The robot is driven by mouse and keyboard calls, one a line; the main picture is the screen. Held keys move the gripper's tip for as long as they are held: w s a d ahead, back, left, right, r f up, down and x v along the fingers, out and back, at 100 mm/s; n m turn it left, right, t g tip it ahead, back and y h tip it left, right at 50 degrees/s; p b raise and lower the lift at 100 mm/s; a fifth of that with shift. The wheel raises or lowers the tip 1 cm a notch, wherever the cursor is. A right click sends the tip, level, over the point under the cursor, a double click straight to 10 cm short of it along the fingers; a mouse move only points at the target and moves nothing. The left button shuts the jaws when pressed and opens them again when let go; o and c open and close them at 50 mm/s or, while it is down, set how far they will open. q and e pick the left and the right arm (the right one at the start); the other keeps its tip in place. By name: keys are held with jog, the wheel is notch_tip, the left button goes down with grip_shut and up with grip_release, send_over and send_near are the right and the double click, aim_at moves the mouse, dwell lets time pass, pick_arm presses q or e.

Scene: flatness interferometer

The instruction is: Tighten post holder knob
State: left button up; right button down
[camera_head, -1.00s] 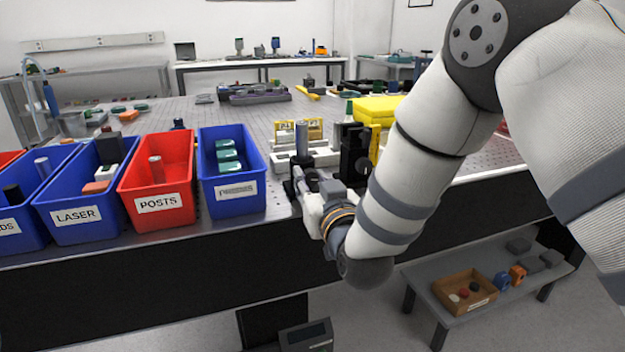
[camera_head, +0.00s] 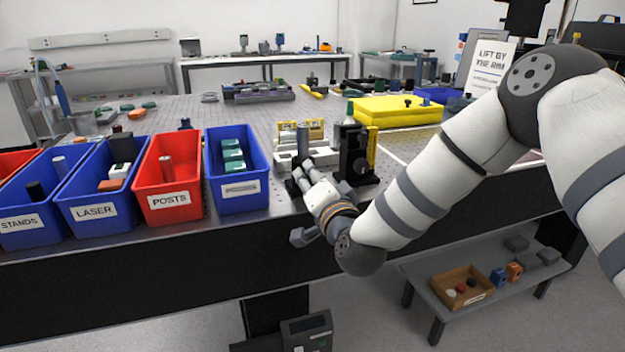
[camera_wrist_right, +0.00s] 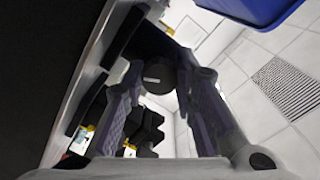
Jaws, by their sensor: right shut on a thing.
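The post holder knob (camera_wrist_right: 158,75) is a dark round disc with a short white mark in the right wrist view. My right gripper (camera_wrist_right: 164,84) has one finger on each side of it and is shut on it. In the head view, my right gripper (camera_head: 298,178) is at the front edge of the bench, by the foot of an upright grey post (camera_head: 302,142). The knob cannot be made out there, and the gripper covers part of the holder. My left gripper is not in view.
A tall black mount (camera_head: 352,152) stands just right of the post. The blue bin (camera_head: 238,200) is close on the left, beside the red POSTS bin (camera_head: 172,200). A yellow tray (camera_head: 398,112) lies behind on the bench. A low shelf (camera_head: 425,290) stands below.

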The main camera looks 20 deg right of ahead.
jog(key=m, duration=0.4)
jog(key=shift+a+m, duration=0.1)
jog(key=shift+m, duration=0.3)
dwell(0.4)
jog(key=c, duration=1.3)
grip_release()
jog(key=s, duration=1.2)
jog(key=shift+d+r, duration=0.2)
